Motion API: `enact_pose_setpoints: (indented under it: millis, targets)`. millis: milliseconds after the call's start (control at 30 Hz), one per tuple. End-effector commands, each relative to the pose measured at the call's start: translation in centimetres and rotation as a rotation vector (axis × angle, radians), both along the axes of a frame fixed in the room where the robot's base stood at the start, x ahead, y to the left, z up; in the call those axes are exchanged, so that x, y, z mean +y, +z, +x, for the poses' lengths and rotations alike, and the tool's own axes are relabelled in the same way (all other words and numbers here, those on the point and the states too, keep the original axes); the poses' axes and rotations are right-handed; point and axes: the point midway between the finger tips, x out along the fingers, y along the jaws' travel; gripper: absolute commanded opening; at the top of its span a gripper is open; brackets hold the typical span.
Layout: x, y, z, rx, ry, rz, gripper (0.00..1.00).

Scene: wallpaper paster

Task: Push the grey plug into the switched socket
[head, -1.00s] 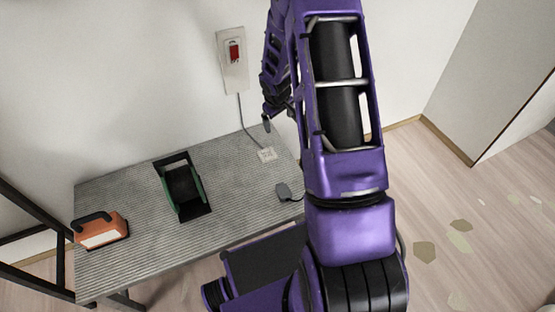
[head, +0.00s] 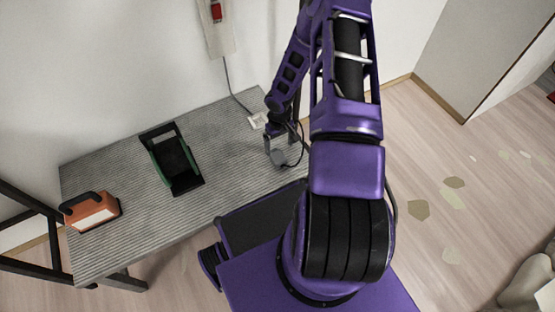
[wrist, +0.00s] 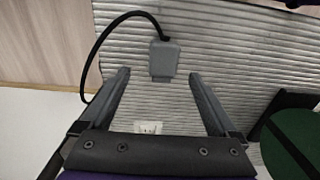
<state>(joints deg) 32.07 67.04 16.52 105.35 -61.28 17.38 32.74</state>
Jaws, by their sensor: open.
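The grey plug (head: 278,158) lies on the ribbed grey table near its right end, with a dark cord. In the wrist view the plug (wrist: 164,60) sits between the two fingertips, with gaps on both sides. My gripper (head: 271,147) is open and low over the plug; its spread fingers (wrist: 159,76) also show in the wrist view. A white wall plate (head: 221,38) with a red switch is cut by the top edge. A grey cord runs from it to a small white socket block (head: 258,121) on the table, partly visible in the wrist view (wrist: 148,127).
A green and black holder (head: 172,160) stands mid-table. The wall is close behind the table.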

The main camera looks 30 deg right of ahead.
Motion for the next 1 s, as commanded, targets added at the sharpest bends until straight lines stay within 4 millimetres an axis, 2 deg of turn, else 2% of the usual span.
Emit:
enact_pose_setpoints:
  millis: [100,267,500,600,867,900,1000]
  targets:
    - [0.0,-1.5,0.0,0.0,0.001,0.0,0.95]
    - [0.1,-2.4,0.0,0.0,0.0,0.0,0.95]
    - [0.6,-5.9,0.1,0.001,-0.001,0.001,0.95]
    - [0.6,-6.8,0.1,0.0,0.0,0.0,0.95]
    - [0.6,-7.1,0.1,-0.001,0.0,-0.001,0.95]
    - [0.6,-7.1,0.1,-0.001,0.0,-0.001,0.93]
    - [0.6,-7.1,0.1,-0.001,0.0,-0.001,0.75]
